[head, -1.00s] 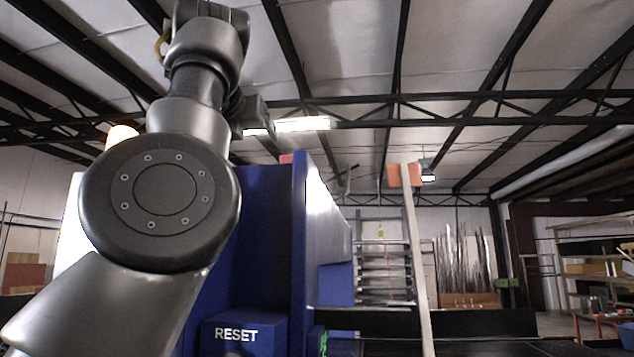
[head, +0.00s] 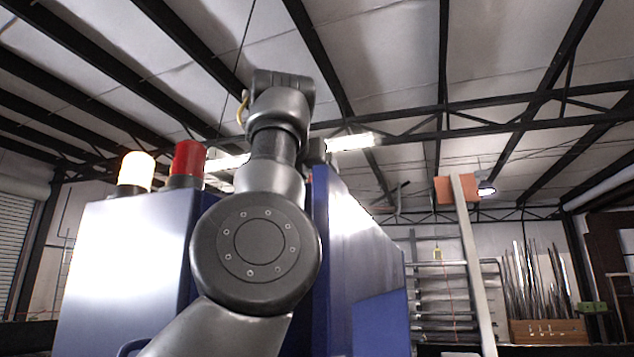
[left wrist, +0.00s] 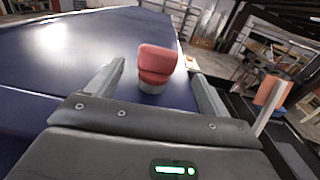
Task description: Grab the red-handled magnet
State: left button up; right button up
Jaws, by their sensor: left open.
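The red-handled magnet (left wrist: 155,65) stands upright on the blue top of the machine (left wrist: 60,60) in the left wrist view. It has a rounded red handle over a short grey base. My left gripper (left wrist: 157,74) is open, with one finger on each side of the magnet. I cannot tell whether the fingers touch it. In the head view the magnet does not show, and my left arm (head: 256,245) covers part of the machine; the fingers are hidden there. My right gripper is not in view.
A white lamp (head: 136,171) and a red lamp (head: 187,162) stand on the machine. A tilted pale post with an orange block (head: 457,188) rises to its right. In the left wrist view, the machine's top is clear left of the magnet.

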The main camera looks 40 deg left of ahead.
pick_arm(q)
jog(key=w, duration=0.2)
jog(key=shift+w+a+f, duration=0.1)
jog(key=shift+w+f, duration=0.2)
jog(key=shift+f, duration=0.05)
jog(key=shift+r, duration=0.1)
jog(key=shift+s+a+r+p, duration=0.1)
jog(key=shift+a+r+p, duration=0.2)
jog(key=shift+p, duration=0.25)
jog(key=x, duration=0.2)
jog(key=p+x, duration=0.1)
jog(key=x, duration=0.1)
jog(key=shift+a+f+p, duration=0.25)
jog(key=shift+a+p, duration=0.05)
jog(key=shift+f, duration=0.1)
jog(key=shift+d, duration=0.1)
jog(key=shift+s+d+r, duration=0.1)
jog(key=shift+s+r, duration=0.1)
jog(key=shift+s, duration=0.05)
jog(key=shift+c, duration=0.6)
jog(key=shift+s, duration=0.15)
jog(key=shift+c, duration=1.3)
jog(key=c, duration=0.9)
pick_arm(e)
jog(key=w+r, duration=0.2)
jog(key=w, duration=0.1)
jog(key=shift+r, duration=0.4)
